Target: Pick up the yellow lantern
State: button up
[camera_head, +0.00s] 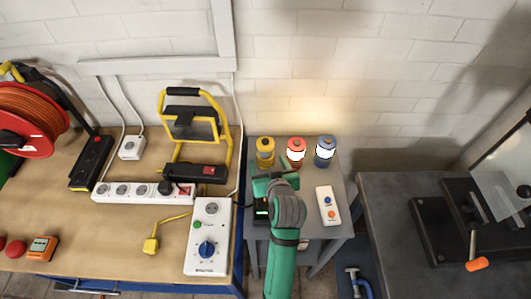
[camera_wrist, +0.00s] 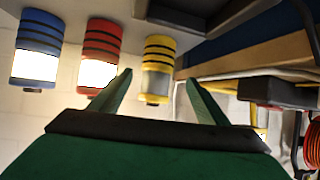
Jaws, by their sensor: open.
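The yellow lantern (camera_head: 265,150) stands at the back left of the small grey table, close to the wall. It has dark bands, and its window looks grey and unlit. In the wrist view the yellow lantern (camera_wrist: 158,52) appears upside down, ahead of my gripper and framed between the two fingertips. My gripper (camera_head: 272,184) is over the small table, on the near side of the lantern. In the wrist view my gripper's green fingers (camera_wrist: 157,77) are spread, with nothing held. Whether the fingertips reach alongside the lantern is unclear.
A red lantern (camera_head: 296,141) and a blue lantern (camera_head: 325,142), both lit white, stand in a row to its right. A white two-button remote (camera_head: 328,206) lies on the small table (camera_head: 341,178). A yellow-framed work lamp (camera_head: 229,140) stands on the wooden bench to the left.

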jog(key=x, duration=0.8)
jog(key=shift+d+f, duration=0.2)
jog(key=shift+d, duration=0.05)
jog(key=c, duration=1.3)
